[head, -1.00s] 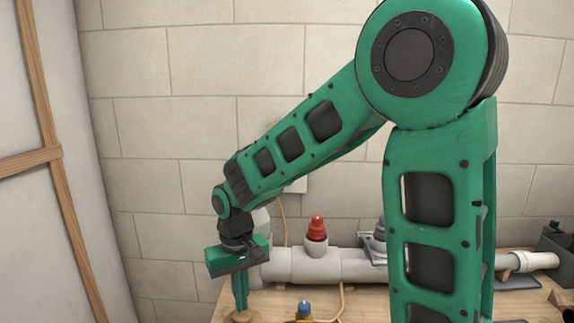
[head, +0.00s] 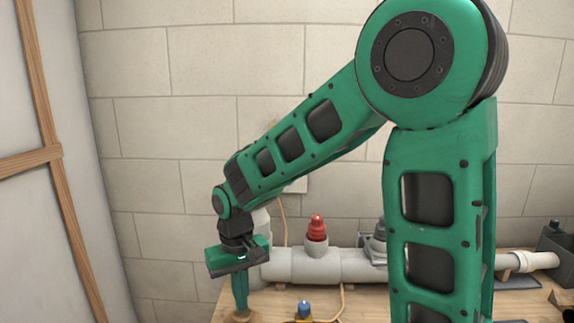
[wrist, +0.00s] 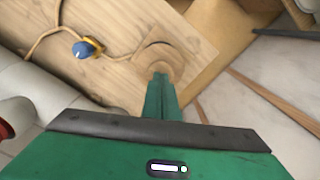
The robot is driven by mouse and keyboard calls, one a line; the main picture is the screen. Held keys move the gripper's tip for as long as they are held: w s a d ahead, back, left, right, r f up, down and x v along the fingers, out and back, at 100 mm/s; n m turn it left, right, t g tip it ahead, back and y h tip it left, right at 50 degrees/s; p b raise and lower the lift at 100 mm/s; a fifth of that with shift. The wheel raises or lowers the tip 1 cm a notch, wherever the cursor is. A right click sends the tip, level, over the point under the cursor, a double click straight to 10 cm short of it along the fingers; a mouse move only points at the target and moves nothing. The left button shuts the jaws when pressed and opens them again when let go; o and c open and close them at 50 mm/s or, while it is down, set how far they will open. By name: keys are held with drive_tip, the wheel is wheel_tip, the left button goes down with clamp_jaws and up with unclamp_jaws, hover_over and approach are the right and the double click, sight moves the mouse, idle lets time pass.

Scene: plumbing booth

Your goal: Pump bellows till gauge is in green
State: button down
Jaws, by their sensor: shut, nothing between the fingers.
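My gripper (head: 240,308) points straight down at the left end of the workbench, its green fingers together with nothing between them. In the wrist view its fingertips (wrist: 160,76) are over or on a round wooden piece (wrist: 168,62), which looks like the top of the bellows. The same round piece (head: 240,317) shows at the bottom edge of the head view, under the fingertips. I cannot tell whether they touch it. No gauge dial can be made out in either view.
Grey pipework (head: 335,265) with a red-capped fitting (head: 316,230) runs along the bench's back. A blue-topped, yellow-based fitting (wrist: 84,49) with a tan hose (wrist: 40,42) lies near the round piece.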

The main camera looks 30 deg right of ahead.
drive_tip(key=shift+f, duration=1.65)
drive_tip(key=shift+r, duration=1.65)
